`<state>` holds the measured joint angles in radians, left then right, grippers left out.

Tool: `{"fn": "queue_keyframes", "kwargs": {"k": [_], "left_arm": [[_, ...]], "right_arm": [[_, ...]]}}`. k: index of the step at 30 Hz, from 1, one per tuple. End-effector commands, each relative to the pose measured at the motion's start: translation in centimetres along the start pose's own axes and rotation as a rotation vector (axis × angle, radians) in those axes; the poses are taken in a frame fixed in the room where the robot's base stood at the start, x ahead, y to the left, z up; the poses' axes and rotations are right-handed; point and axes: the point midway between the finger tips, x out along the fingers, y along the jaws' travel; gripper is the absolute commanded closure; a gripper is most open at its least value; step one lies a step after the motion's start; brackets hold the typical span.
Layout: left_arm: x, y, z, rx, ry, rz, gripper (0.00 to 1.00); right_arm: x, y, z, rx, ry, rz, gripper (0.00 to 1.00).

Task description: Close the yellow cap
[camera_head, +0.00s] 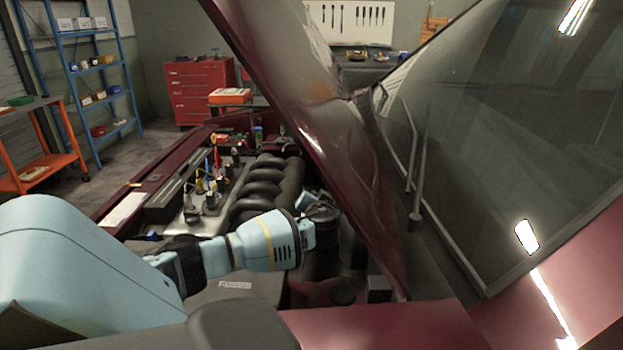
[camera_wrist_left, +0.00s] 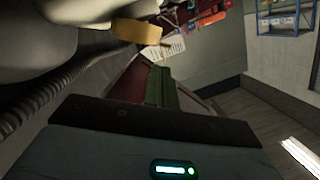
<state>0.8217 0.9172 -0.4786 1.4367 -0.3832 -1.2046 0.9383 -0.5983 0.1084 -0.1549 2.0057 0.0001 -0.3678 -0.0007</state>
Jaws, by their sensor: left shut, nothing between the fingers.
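A yellow block-like piece (camera_wrist_left: 138,31), which may be the yellow cap, shows near the top of the left wrist view, beside pale curved engine parts. I cannot tell whether it is open or closed. In the head view I cannot pick the cap out clearly; a small yellow item (camera_head: 199,186) stands among the engine parts. My left gripper (camera_head: 322,213) is shut and empty over the engine bay, beside the black ribbed manifold (camera_head: 262,185). Its fingers are hard to make out against the dark parts. My right gripper is in neither view.
The raised dark red hood (camera_head: 330,120) slants close to the right of my left gripper, with the windshield (camera_head: 500,140) beyond. A red tool cabinet (camera_head: 198,90), a blue shelf (camera_head: 95,75) and an orange cart (camera_head: 38,150) stand behind. The floor near the shelf is clear.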

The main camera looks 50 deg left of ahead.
Motion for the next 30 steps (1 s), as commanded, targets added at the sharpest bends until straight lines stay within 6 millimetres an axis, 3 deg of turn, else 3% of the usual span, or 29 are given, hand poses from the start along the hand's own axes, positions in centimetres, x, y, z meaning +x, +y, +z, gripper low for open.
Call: {"fn": "queue_keyframes", "kwargs": {"k": [6, 19, 30], "left_arm": [[0.3, -0.1, 1.4, -0.001, 0.000, -0.001, 1.00], [0.4, 0.0, 1.6, -0.010, 0.000, 0.002, 1.00], [0.6, -0.2, 2.7, -0.189, -0.002, 0.048, 1.00]], "right_arm": [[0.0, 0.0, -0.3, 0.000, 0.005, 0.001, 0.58], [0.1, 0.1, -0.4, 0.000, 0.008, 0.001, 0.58], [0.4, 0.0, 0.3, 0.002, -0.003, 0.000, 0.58]]}}
